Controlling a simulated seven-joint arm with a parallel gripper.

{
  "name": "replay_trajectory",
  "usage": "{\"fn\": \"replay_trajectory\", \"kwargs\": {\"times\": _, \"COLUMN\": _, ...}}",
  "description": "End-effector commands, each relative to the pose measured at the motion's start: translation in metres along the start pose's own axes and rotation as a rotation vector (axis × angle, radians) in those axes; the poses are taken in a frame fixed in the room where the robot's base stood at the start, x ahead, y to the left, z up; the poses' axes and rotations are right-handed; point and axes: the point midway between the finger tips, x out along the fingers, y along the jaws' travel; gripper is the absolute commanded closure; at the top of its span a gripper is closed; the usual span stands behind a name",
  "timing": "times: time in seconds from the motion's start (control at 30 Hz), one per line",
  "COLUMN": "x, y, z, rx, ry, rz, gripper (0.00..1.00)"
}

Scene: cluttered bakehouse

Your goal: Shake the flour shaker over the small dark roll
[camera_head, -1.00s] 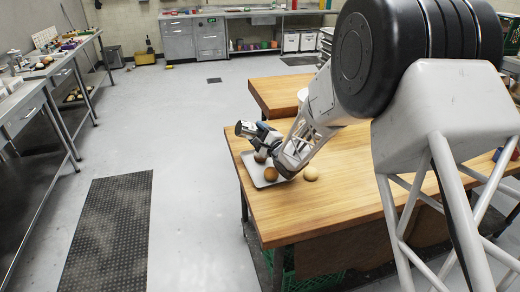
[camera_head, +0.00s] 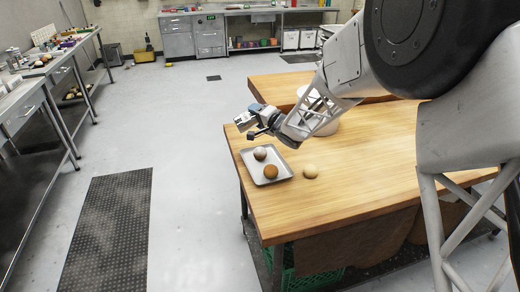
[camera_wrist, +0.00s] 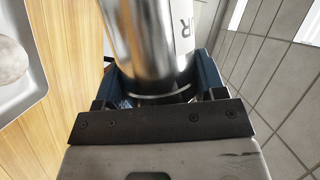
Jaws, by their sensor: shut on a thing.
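My gripper (camera_head: 262,121) is shut on the flour shaker (camera_head: 245,122), a silver metal cylinder with dark lettering. In the wrist view the shaker (camera_wrist: 145,40) sits between the blue fingers; its far end is out of frame. In the head view it looks tilted, pointing left, above the table's far left corner and beyond the tray (camera_head: 247,165). The small roll (camera_head: 260,153) lies at the tray's far side, with a whitish top over a darker body. It probably shows in the wrist view too (camera_wrist: 12,60), cut off. A larger brown roll (camera_head: 271,172) lies nearer on the tray.
A pale roll (camera_head: 311,171) lies on the wooden table (camera_head: 350,185), right of the tray. A white container (camera_head: 325,125) stands partly hidden behind my arm. Another wooden table (camera_head: 270,88) adjoins at the back. The table's right part is clear.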

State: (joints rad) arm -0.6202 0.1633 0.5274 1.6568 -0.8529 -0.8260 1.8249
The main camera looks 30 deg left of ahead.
Motion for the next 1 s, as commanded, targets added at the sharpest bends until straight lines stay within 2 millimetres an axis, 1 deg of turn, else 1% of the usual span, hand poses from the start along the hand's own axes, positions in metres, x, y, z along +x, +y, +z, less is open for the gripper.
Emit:
{"fn": "replay_trajectory", "kwargs": {"times": 0.27, "x": 0.001, "y": -0.003, "z": 0.0, "rx": -0.013, "ry": -0.011, "rz": -0.001, "gripper": 0.66}}
{"fn": "replay_trajectory", "kwargs": {"times": 0.53, "x": 0.008, "y": -0.018, "z": 0.004, "rx": -0.115, "ry": -0.091, "rz": 0.003, "gripper": 0.66}}
{"fn": "replay_trajectory", "kwargs": {"times": 0.77, "x": 0.015, "y": -0.039, "z": 0.011, "rx": -0.306, "ry": -0.219, "rz": -0.001, "gripper": 0.66}}
{"fn": "replay_trajectory", "kwargs": {"times": 1.0, "x": 0.022, "y": -0.061, "z": 0.022, "rx": -0.599, "ry": -0.378, "rz": -0.042, "gripper": 0.66}}
